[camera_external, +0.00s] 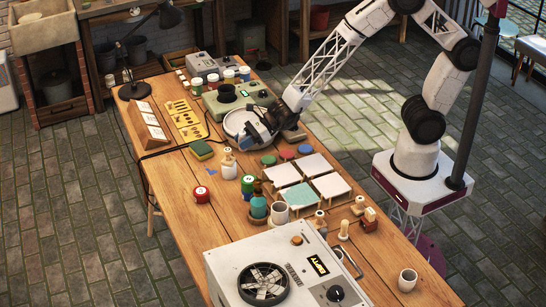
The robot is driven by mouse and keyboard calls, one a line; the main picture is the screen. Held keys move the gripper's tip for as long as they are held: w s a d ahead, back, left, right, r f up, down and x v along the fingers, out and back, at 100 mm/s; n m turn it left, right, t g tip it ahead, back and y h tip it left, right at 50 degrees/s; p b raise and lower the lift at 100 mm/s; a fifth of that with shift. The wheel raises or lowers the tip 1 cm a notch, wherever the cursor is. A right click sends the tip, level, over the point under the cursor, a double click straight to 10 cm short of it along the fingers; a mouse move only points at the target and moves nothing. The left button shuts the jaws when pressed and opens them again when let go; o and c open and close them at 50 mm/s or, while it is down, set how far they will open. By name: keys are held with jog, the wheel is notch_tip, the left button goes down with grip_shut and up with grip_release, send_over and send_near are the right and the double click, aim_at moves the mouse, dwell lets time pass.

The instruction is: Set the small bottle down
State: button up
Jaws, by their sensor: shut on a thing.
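My gripper (262,128) is low over the far half of the wooden table, at the end of the white arm. The arm's end hides its fingers, but it is shut on the small bottle. The held bottle does not show clearly, and I cannot tell its gap to the table. A white bottle with a tan top (229,168) shows just in front of the gripper; I cannot tell how it relates to the grip. A green bottle (248,187) stands nearer the camera.
White square tiles and a pale green one (300,196) sit right of the bottles. A grey-green machine (238,98) and several jars stand behind. A fan box (287,270) fills the front. Bare wood (180,215) shows at left.

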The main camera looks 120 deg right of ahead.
jog(key=shift+f, duration=3.1)
jog(key=shift+f, duration=1.9)
jog(key=shift+f, duration=0.1)
jog(key=o, duration=0.9)
